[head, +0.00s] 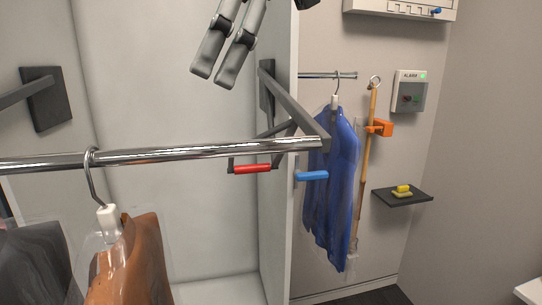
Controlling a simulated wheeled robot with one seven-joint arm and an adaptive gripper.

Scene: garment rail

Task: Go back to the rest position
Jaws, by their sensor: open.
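My gripper (220,72) hangs into the top middle of the head view, above the chrome garment rail (215,148). Its two grey fingers point down and are a little apart, with nothing between them. A gap lies between the fingertips and the rail. The rest of my arm is mostly out of the picture. An orange-brown garment (135,265) in a clear cover hangs from the rail on a hook with a white block. A dark grey garment (35,265) hangs at the far left, partly cut off.
A dark bracket (295,100) bears the rail's right end. A red handle (252,168) and a blue handle (311,176) are below. Behind, a blue garment (332,190) hangs near a wooden pole (366,150), an alarm box (410,92) and a small shelf (415,195).

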